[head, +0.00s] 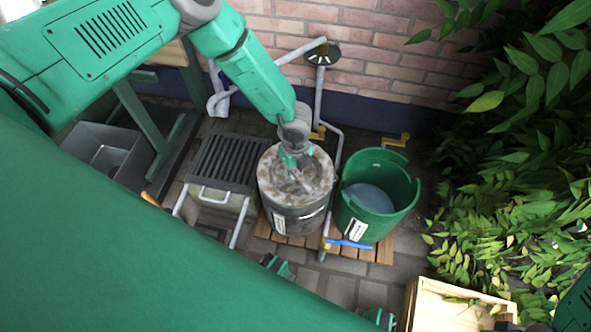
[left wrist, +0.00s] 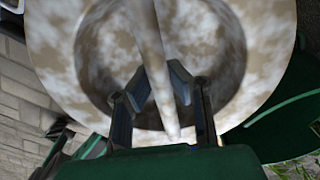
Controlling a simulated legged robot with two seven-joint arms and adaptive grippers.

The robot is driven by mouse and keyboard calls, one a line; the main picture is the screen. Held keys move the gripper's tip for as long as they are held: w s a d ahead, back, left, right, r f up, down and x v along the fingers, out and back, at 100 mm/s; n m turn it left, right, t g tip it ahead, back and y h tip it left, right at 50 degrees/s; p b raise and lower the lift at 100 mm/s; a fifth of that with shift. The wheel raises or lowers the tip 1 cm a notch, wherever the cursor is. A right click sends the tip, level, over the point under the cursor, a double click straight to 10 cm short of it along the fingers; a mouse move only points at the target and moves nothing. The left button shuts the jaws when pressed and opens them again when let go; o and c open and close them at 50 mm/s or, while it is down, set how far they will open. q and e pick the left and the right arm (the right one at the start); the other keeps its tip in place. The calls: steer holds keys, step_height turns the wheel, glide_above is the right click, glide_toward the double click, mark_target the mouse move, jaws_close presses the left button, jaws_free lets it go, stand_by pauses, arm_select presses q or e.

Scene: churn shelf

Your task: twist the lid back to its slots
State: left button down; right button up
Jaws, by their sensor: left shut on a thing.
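The mottled brown-white round lid (head: 319,166) sits on top of the dark grey churn (head: 300,222), which has a white label on its side. My left gripper (head: 296,168) reaches down onto the lid from above. In the left wrist view the lid (left wrist: 60,42) fills the upper part, with a recessed round middle crossed by a pale ridge-like handle (left wrist: 152,50). The fingers of my left gripper (left wrist: 160,84) stand on either side of this handle and are shut on it. The slots cannot be made out.
A green bucket (head: 405,201) stands close to the churn's right, on wooden slats (head: 352,252). A slatted black grate (head: 228,162) stands close on the left. Pipes (head: 318,95) run along the brick wall behind. A wooden crate (head: 455,305) and dense leaves lie to the right.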

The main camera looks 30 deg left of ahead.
arm_select(q)
steer(key=shift+m, duration=1.4)
steer(key=shift+w+m, duration=0.1)
steer(key=shift+m, duration=0.3)
steer(key=c, duration=1.5)
jaws_free()
